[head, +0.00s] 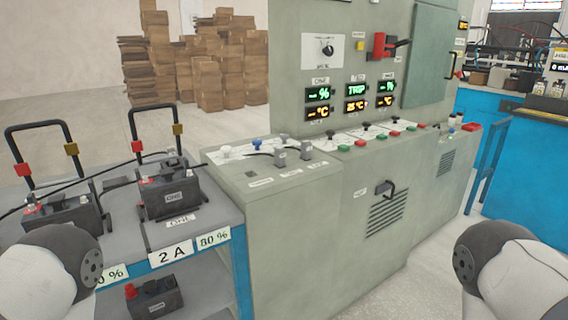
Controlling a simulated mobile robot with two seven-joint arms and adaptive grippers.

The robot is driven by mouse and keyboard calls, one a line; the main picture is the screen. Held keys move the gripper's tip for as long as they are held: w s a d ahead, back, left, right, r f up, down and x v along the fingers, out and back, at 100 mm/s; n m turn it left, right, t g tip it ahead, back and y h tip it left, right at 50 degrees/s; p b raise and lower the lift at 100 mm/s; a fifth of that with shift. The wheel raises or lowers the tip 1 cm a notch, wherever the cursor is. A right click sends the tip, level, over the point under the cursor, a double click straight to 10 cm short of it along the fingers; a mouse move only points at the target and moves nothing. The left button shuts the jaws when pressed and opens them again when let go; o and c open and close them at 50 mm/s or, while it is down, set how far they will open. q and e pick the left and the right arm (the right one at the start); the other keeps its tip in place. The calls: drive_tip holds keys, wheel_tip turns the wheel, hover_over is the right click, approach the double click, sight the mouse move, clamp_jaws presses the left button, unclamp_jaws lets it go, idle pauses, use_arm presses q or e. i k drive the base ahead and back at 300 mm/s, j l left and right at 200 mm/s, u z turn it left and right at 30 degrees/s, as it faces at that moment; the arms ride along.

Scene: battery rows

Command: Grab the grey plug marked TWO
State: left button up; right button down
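Two grey plugs stand close together on the sloped top of the grey-green console, a left one (280,157) and a right one (306,150). A dark cable runs to them from the left. Small white labels sit along the console's front edge, with a middle one (291,173) below the plugs. Their writing is too small to read, so I cannot tell which plug is marked TWO. My two arms show only as white and dark links at the bottom left and bottom right corners. Neither gripper is in view, and nothing is seen touching the plugs.
Left, a blue-framed bench (216,222) carries batteries with upright handles, one battery (172,197) marked ONE. Lit displays (356,90) are on the cabinet behind.

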sight(279, 154)
drive_tip(key=i+l+u, duration=0.45)
drive_tip(key=i+l, duration=0.5)
drive_tip(key=i, duration=0.05)
